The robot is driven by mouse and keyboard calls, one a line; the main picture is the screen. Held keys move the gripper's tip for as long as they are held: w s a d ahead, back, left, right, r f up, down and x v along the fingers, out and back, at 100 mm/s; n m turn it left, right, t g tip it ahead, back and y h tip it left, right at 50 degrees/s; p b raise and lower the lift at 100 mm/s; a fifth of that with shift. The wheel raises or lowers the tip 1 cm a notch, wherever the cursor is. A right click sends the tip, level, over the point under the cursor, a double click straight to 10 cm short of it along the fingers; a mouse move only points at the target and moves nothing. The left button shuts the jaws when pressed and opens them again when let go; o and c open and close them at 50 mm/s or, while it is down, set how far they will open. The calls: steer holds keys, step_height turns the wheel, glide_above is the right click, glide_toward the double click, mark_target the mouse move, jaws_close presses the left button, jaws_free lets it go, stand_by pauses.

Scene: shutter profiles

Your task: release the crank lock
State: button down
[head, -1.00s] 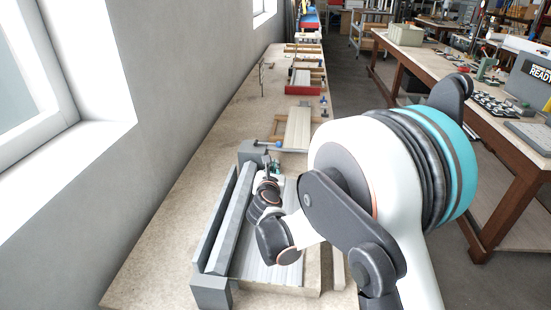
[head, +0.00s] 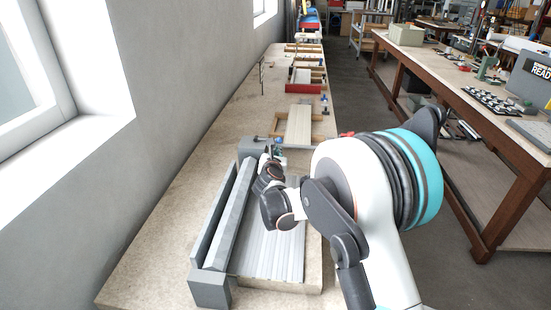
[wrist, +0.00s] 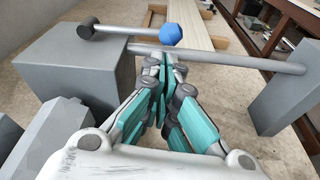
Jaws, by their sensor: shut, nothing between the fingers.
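A grey end block (wrist: 85,65) stands at the far end of the shutter frame. It also shows in the head view (head: 250,148). A thin grey rod with a black end (wrist: 88,26) and a faceted blue knob (wrist: 170,34) lies across the block's top in the wrist view. A longer grey bar (wrist: 225,59) runs right from the block. My gripper (wrist: 165,66) has teal fingers, shut and empty, with tips close to this bar, just below the blue knob. Contact is unclear. In the head view my gripper (head: 277,150) is small and partly hidden. Which part is the lock is unclear.
Light ribbed shutter slats (head: 272,245) lie beside the long grey roller (head: 233,215) on the bench. A grey block (wrist: 285,88) stands at the bar's right end. Pale boards (head: 298,125) lie farther along the bench. The wall is on the left.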

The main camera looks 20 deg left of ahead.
mark_target(277, 140)
steer(key=shift+d+r+n+h, duration=0.15)
steer(key=shift+r+n+h, duration=0.15)
steer(key=shift+r+n, duration=0.3)
stand_by(0.5)
step_height(277, 140, up, 3)
steer(key=n+p, duration=0.1)
steer(key=n+h, duration=0.1)
steer(key=n, duration=0.1)
steer(key=shift+r+n+p, duration=0.2)
steer(key=shift+n+p, duration=0.1)
steer(key=shift+p, duration=0.05)
steer(key=shift+r, duration=0.35)
steer(key=r, duration=0.1)
steer(key=a+r+n+p, duration=0.1)
steer(key=r+h, duration=0.1)
steer(key=shift+s+a+r+t, duration=0.15)
steer(key=shift+a+r+t, duration=0.05)
steer(key=shift+a+t, duration=0.2)
steer(key=shift+s, duration=0.1)
